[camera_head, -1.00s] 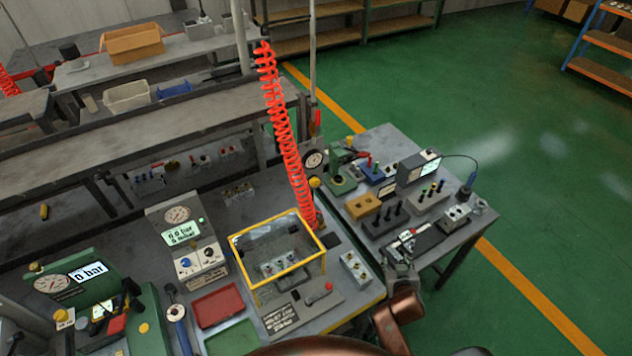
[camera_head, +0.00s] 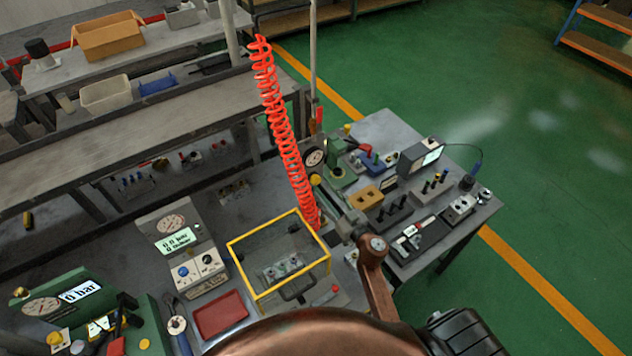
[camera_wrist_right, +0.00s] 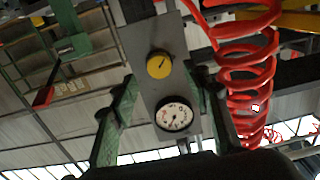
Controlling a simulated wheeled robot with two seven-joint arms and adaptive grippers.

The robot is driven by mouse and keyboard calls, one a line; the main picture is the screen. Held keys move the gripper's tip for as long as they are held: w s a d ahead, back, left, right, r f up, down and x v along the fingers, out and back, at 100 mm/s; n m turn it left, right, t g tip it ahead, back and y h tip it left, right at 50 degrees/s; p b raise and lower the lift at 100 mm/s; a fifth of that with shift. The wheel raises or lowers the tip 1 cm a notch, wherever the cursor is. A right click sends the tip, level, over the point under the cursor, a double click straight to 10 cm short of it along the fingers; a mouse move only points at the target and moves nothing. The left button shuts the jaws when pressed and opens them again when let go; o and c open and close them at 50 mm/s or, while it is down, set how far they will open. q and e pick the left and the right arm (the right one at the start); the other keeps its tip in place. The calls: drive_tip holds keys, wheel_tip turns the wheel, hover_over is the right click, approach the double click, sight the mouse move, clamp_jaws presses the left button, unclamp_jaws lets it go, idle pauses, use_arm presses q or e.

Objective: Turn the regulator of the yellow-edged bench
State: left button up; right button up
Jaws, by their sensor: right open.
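The regulator is a grey plate with a round yellow knob (camera_wrist_right: 160,64) and a white dial gauge (camera_wrist_right: 174,114) in the right wrist view. In the head view its yellow knob (camera_head: 316,180) and gauge (camera_head: 315,158) show beside the red coiled hose, at the back of the bench (camera_head: 232,208). My right gripper (camera_wrist_right: 163,84) is open, its two green-looking fingers left and right of the plate in the wrist picture. Nothing is held. In the head view my right arm partly covers the area near the regulator; finger contact cannot be told. My left gripper is not in view.
The red coiled hose (camera_head: 283,130) hangs close to the regulator. A clear box with yellow edges (camera_head: 280,262) stands on the bench. A side table (camera_head: 385,130) at the right carries several fixtures and a small screen. Green floor is free farther right.

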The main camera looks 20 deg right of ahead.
sight(317, 182)
drive_tip(key=w, duration=0.5)
drive_tip(key=shift+a, duration=0.25)
drive_tip(key=shift+w, duration=0.4)
drive_tip(key=c, duration=0.7)
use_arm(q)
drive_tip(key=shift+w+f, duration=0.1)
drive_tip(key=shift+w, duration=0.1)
use_arm(e)
drive_tip(key=c, duration=0.5)
